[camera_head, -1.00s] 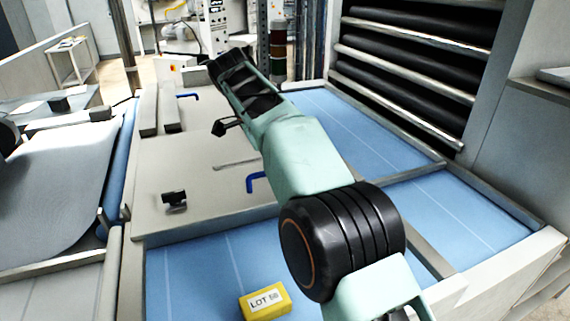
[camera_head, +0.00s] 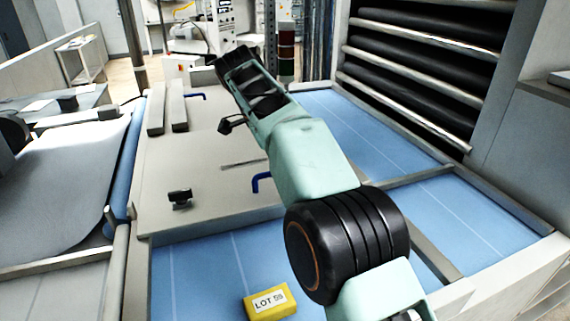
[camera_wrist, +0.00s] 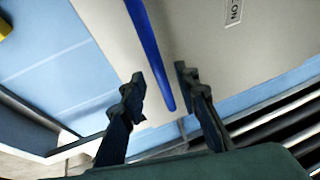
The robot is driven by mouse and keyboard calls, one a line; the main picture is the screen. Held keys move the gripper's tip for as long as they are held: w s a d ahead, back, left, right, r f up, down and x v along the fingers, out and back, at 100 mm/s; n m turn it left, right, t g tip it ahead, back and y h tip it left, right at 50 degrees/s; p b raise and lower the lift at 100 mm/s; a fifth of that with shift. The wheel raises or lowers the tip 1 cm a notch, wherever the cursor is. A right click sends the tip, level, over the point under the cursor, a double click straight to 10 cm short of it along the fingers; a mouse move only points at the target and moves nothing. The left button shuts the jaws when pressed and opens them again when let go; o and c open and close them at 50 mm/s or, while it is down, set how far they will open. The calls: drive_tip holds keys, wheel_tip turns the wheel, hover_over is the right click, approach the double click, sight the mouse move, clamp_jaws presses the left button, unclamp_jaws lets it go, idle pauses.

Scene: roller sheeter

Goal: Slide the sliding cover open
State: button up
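The sliding cover (camera_head: 215,150) is a flat beige panel lying over the blue bed at centre left in the head view. It carries a black knob (camera_head: 180,197) and two blue bent handles, one at the far end (camera_head: 196,97) and one at the near right edge (camera_head: 261,182). My gripper (camera_wrist: 158,76) is open in the wrist view, with its two dark fingers apart. A blue handle bar (camera_wrist: 150,50) runs between the fingers, with visible gaps at both sides. Which handle it is, I cannot tell for sure. My arm hides part of the cover's right side.
A yellow block marked LOT (camera_head: 269,301) lies on the blue bed (camera_head: 200,275) in front of the cover. Black rollers (camera_head: 420,75) stand at the right. A grey sheet (camera_head: 60,190) is at the left. Metal rails (camera_head: 420,176) frame the bed.

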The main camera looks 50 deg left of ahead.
drive_tip(key=s+r, duration=0.4)
drive_tip(key=s, duration=1)
drive_tip(key=shift+d, duration=0.3)
idle(0.6)
